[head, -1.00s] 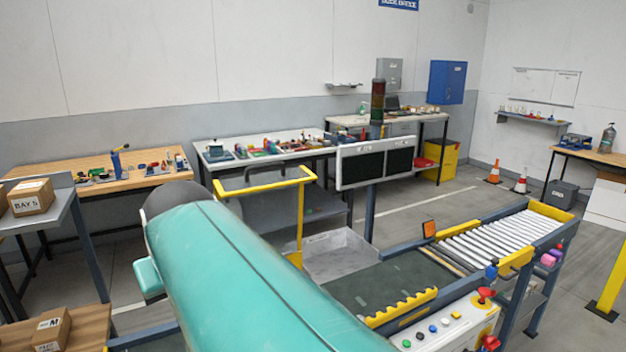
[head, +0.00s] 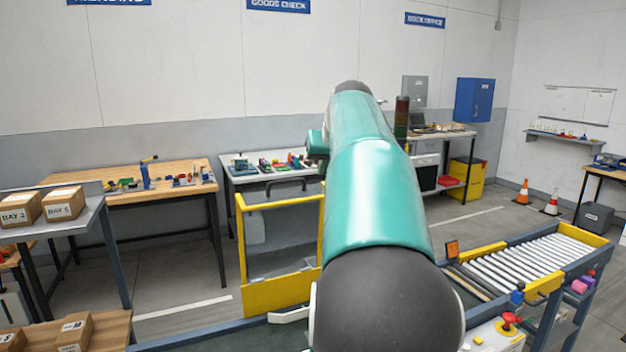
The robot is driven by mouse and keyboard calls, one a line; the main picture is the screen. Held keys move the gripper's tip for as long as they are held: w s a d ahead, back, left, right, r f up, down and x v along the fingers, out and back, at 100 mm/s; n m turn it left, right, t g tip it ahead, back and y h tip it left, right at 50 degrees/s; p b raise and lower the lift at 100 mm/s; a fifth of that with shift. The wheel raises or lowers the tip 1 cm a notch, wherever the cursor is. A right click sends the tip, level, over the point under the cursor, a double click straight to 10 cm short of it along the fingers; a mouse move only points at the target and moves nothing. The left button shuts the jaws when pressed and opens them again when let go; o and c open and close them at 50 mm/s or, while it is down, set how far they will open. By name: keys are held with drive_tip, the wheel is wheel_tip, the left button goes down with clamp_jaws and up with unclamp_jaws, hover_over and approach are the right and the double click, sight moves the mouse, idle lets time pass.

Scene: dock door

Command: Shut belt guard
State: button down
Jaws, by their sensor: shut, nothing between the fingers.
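The belt guard (head: 261,298) is a yellow frame with a see-through panel. It stands raised and upright at the far side of the conveyor, left of my arm in the head view.
A control panel with a red button (head: 509,319) sits at the front right, beside white rollers (head: 530,262). A shelf with boxes (head: 62,203) stands at left. Workbenches (head: 125,180) line the back wall.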

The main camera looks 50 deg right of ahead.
approach(312, 194)
drive_tip(key=x, duration=0.5)
drive_tip(key=shift+d+f, duration=0.1)
drive_tip(key=s+a, duration=0.1)
drive_tip(key=s+a+f, duration=0.1)
drive_tip(key=shift+s+a+f, duration=0.25)
drive_tip(key=shift+a, duration=0.05)
drive_tip(key=shift+s, duration=0.1)
idle(1.5)
